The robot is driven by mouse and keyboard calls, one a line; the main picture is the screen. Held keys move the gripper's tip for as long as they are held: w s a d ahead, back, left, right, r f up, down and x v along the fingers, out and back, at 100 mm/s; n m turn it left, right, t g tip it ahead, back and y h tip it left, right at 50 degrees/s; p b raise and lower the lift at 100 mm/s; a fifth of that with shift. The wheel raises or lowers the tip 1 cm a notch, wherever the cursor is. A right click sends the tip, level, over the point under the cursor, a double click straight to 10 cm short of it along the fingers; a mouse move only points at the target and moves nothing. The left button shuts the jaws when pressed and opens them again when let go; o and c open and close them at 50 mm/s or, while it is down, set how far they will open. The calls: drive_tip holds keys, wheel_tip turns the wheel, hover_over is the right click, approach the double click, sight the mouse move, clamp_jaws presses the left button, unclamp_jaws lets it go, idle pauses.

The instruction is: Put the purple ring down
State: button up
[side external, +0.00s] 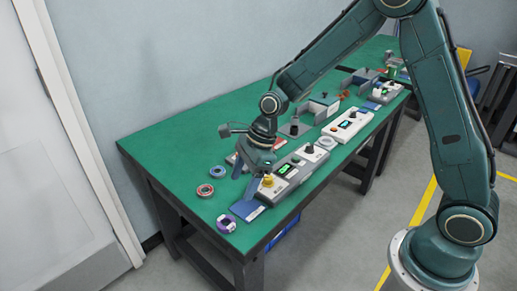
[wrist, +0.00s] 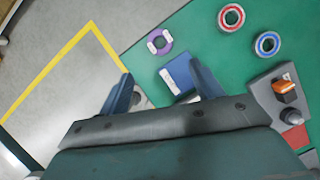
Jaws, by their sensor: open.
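The purple ring (side external: 221,219), with white patches on it, lies on the green table (side external: 165,148) near its front-left corner. It also shows in the wrist view (wrist: 163,50), at the upper middle, beyond my fingertips. My gripper (side external: 244,181) is open above the table, beside the grey tester with the yellow knob. In the wrist view its two fingers (wrist: 160,73) stand wide apart, with the purple ring outside them and no contact visible. I see nothing held.
A red ring (side external: 205,190) and a blue ring (side external: 217,171) lie behind the purple ring. A blue card (side external: 245,210) lies to its right. The grey tester (side external: 291,169) and a white tester (side external: 348,126) stand along the front edge. The table's left side is clear.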

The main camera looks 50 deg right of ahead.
drive_tip(key=shift+r, duration=0.1)
drive_tip(key=s+d+r+n+t+h, duration=0.1)
drive_tip(key=s+d+r+n, duration=0.2)
drive_tip(key=s+r+n, duration=0.3)
drive_tip(key=s+d+r+n+t+h, duration=0.1)
drive_tip(key=s+d+r+n, duration=0.15)
drive_tip(key=r+n, duration=0.4)
drive_tip(key=s+d+r+n, duration=0.1)
drive_tip(key=s+r+n, duration=0.1)
drive_tip(key=s, duration=0.3)
drive_tip(key=s+d+r+n+t+h, duration=0.1)
drive_tip(key=s+d+r+n, duration=0.1)
drive_tip(key=s+n, duration=0.2)
drive_tip(key=s+d+r+n+t+h, duration=0.1)
drive_tip(key=s+d+r+n, duration=0.1)
drive_tip(key=s, duration=0.5)
drive_tip(key=shift+s+r+n, duration=0.3)
drive_tip(key=shift+r+n, duration=0.15)
drive_tip(key=shift+n, duration=0.5)
